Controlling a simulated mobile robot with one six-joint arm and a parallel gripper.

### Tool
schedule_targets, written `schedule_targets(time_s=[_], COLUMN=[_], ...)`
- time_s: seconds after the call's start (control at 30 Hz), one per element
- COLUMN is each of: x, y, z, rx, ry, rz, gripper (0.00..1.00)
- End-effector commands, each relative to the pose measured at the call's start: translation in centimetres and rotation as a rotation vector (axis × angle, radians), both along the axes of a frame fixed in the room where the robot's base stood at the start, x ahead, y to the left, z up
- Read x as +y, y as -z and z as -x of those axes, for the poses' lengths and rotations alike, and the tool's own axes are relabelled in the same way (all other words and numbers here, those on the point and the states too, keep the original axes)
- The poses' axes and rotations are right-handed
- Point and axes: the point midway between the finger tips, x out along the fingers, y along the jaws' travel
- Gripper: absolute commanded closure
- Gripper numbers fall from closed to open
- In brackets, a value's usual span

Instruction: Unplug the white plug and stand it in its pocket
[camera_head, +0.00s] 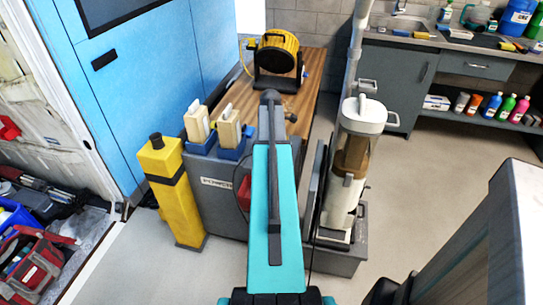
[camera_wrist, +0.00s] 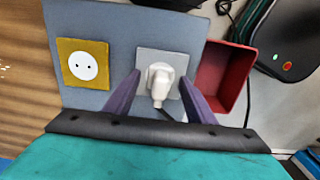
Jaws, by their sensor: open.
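The white plug (camera_wrist: 161,76) sits in a light grey socket plate (camera_wrist: 149,55) on a grey-blue panel in the wrist view, its cord running down from it. My gripper (camera_wrist: 159,84) is open, with one purple finger on each side of the plug. I cannot tell whether the fingers touch it. A red open pocket (camera_wrist: 208,78) is just right of the socket plate and looks empty. In the head view my teal arm hides the plug and the gripper; part of the red pocket (camera_head: 243,191) shows beside the arm.
A yellow plate with an empty white socket (camera_wrist: 84,67) is left of the plug. A dark device (camera_wrist: 290,45) with a green light is at the upper right. In the head view, a yellow post (camera_head: 172,200) and a clear cylinder unit (camera_head: 350,165) flank the arm.

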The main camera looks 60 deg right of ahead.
Motion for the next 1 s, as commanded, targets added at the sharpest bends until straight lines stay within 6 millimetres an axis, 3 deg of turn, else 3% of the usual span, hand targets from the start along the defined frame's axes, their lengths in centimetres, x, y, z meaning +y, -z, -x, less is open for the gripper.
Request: schedule_targets(time_s=[0.6, 0.67, 0.9, 1.0], x=[0.04, 0.04, 0.04, 0.04], y=[0.02, 0.01, 0.0, -0.02], z=[-0.05, -0.05, -0.06, -0.07], rx=[0.0, 0.0, 0.0, 0.0], ry=[-0.001, -0.001, -0.001, -0.001], rz=[0.0, 0.0, 0.0, 0.0], gripper=[0.5, 0.57, 0.97, 1.0])
